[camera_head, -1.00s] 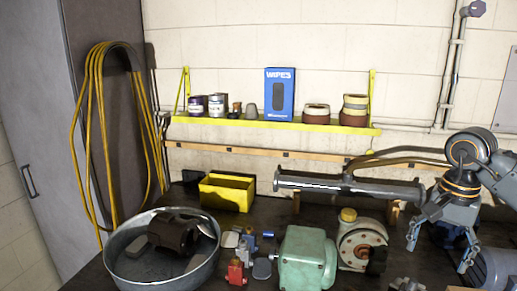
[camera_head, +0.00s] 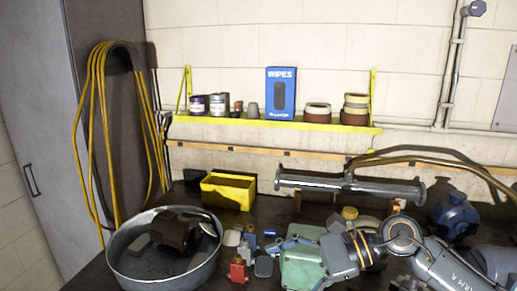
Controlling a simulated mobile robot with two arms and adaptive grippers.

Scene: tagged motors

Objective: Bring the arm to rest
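My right arm comes in from the right edge, low over the dark bench. Its gripper (camera_head: 299,262) points left over the green motor housing (camera_head: 303,269) and covers part of it. The two fingers are spread apart with nothing seen held between them. Whether they touch the housing I cannot tell. My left gripper is not in view. A blue motor (camera_head: 455,217) stands at the right behind my arm. A dark brown motor (camera_head: 175,234) lies in a round metal tub (camera_head: 125,268) at the left.
A yellow bin (camera_head: 228,191) stands at the back of the bench, beside a grey horizontal pipe (camera_head: 350,185). Small parts, including a red one (camera_head: 237,270), lie between tub and housing. A yellow shelf (camera_head: 275,121) with cans and a blue wipes box (camera_head: 281,93) hangs above.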

